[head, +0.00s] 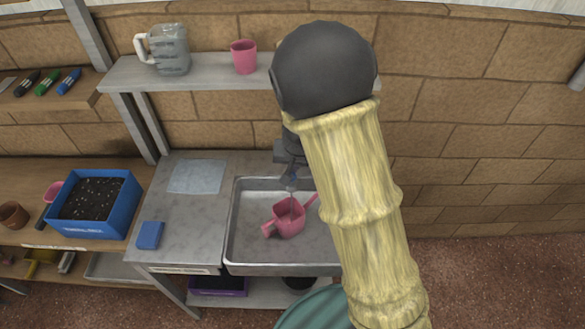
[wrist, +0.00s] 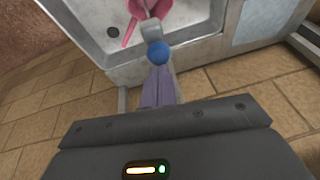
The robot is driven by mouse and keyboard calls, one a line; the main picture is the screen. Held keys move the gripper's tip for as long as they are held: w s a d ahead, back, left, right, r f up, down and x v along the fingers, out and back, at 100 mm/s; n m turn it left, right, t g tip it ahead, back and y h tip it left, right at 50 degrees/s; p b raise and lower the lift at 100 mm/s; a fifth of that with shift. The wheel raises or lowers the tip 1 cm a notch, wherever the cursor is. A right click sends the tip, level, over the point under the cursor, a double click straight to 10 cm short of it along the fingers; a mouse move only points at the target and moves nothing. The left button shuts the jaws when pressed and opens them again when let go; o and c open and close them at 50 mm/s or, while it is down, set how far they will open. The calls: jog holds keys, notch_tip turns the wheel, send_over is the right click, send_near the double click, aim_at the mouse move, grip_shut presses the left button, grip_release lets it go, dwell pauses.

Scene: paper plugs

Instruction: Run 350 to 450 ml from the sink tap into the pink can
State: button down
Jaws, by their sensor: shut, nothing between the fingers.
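The pink can (head: 288,217) stands in the metal sink (head: 245,245), under the tap (head: 291,181). It also shows at the top of the wrist view (wrist: 139,8), partly cut off. A thin pale streak, which looks like water, runs from the tap down into the can's opening. The level inside cannot be read. In the wrist view the tap (wrist: 152,30) has a blue round knob (wrist: 157,53). My gripper (wrist: 159,72) is shut and empty, its fingertips right at the knob; whether they touch it is unclear. My arm hides much of the tap in the head view.
A measuring jug (head: 170,50) and a pink cup (head: 244,57) stand on the shelf (head: 205,72) above. A blue sponge (head: 150,235) and a pale cloth (head: 198,177) lie left of the sink. A blue soil tray (head: 95,203) stands further left.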

jog(key=shift+s+f+b, duration=0.4)
jog(key=shift+f+b, duration=0.05)
jog(key=shift+f, duration=0.2)
jog(key=shift+b+x, duration=0.55)
jog(key=shift+x, duration=0.2)
jog(key=shift+s+a, duration=0.25)
jog(key=shift+s, duration=0.05)
jog(key=shift+d, duration=0.25)
jog(key=shift+a, duration=0.1)
dwell(0.4)
jog(key=shift+w+r, duration=0.1)
dwell(3.9)
